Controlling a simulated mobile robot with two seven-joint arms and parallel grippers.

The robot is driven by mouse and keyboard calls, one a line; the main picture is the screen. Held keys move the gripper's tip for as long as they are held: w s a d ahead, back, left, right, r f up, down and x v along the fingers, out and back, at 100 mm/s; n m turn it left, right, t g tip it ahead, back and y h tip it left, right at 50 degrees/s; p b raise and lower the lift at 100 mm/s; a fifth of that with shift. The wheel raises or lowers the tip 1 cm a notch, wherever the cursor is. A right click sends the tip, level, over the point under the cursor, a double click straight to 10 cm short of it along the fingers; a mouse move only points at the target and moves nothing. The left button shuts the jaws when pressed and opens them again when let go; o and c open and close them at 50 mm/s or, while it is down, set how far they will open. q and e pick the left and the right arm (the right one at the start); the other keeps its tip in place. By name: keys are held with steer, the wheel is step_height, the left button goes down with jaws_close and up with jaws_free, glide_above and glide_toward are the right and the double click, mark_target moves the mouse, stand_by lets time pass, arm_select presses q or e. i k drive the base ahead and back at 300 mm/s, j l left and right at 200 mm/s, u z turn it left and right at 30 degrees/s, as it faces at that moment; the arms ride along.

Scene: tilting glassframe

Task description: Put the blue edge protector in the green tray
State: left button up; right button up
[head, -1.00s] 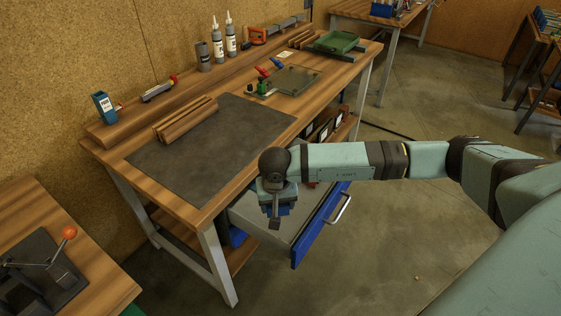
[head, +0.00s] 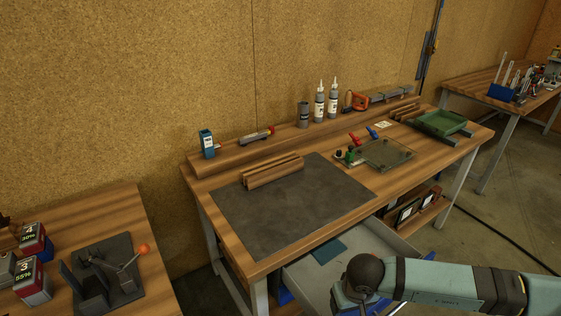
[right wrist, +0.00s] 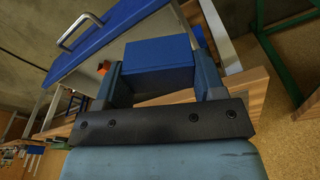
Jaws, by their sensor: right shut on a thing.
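The blue edge protector (right wrist: 158,62) is a blue block between the two fingers of my right gripper (right wrist: 160,75) in the right wrist view; the gripper is shut on it. In the head view my right arm comes in at the lower right, its wrist over the front of the open drawer, and its fingertips are cut off by the bottom edge. The green tray (head: 441,124) stands at the far right end of the workbench, apart from my gripper. My left gripper is in neither current view.
The open grey drawer (head: 299,279) holds a flat teal piece (head: 329,250). On the workbench lie a dark mat (head: 285,215), wooden strips (head: 272,171) and a glass plate with clamps (head: 388,153). Bottles (head: 333,101) stand behind. A side table (head: 128,222) is at left.

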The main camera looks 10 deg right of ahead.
mark_target(443, 129)
steer(key=l+u, duration=0.1)
steer(key=l, duration=0.8)
steer(key=l+u, duration=0.2)
steer(key=l, duration=0.7)
steer(key=k+l+u, duration=0.1)
steer(key=l+u, duration=0.15)
steer(key=l, duration=0.65)
steer(key=l+u, duration=0.45)
steer(key=l, duration=1.4)
steer(key=l+u, duration=0.15)
steer(key=l, duration=0.55)
steer(key=l+u, duration=0.2)
steer(key=l, duration=0.45)
steer(key=k+l+u, duration=0.15)
steer(key=l, duration=0.55)
steer(key=l+u, duration=0.2)
steer(key=l, duration=0.5)
